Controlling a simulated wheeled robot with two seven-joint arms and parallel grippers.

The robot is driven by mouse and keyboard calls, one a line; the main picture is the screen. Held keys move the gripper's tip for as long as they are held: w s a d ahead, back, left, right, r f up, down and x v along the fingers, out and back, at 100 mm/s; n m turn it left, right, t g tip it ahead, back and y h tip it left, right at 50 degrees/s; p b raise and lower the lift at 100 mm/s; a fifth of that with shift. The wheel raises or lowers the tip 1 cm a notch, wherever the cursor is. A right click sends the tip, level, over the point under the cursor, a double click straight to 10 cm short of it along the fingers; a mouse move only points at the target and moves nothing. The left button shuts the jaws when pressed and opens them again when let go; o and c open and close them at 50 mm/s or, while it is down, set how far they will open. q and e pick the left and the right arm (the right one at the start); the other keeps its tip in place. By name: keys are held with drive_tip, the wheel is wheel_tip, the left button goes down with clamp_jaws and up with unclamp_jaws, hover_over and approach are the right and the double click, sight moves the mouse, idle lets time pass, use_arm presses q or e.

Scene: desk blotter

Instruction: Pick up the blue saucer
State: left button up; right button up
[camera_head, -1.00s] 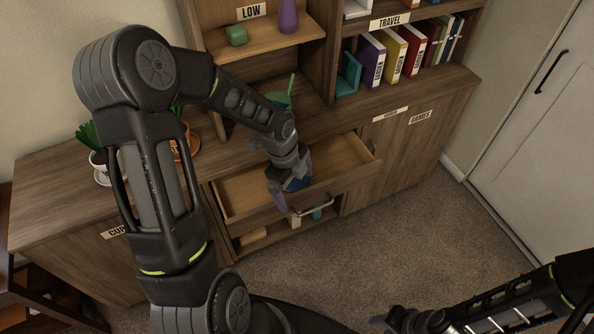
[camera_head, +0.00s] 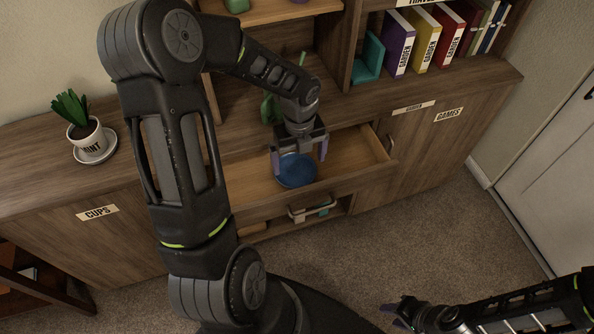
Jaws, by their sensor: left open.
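The blue saucer (camera_head: 297,171) lies in the open wooden drawer (camera_head: 245,182) of the cabinet. My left gripper (camera_head: 299,156) reaches down into the drawer, its fingers apart on either side of the saucer's far part. The gripper is open; I cannot tell whether a finger touches the saucer. The saucer's far edge is partly hidden by the gripper. My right gripper (camera_head: 396,316) is low at the right, away from the cabinet, over the carpet; its fingers are too small and dark to judge.
Books (camera_head: 425,45) stand on the right shelf beside a teal bookend (camera_head: 368,58). Below the drawer is an open compartment (camera_head: 316,210) with a handle in front. Carpet (camera_head: 420,230) is clear.

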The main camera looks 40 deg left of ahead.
sight(300, 182)
use_arm(q)
drive_tip(key=shift+f, duration=1.3)
drive_tip(key=shift+d+f, duration=0.15)
drive_tip(key=shift+f, duration=2.5)
drive_tip(key=c, duration=1.1)
drive_tip(key=shift+r, duration=0.2)
drive_tip(key=shift+c, duration=0.2)
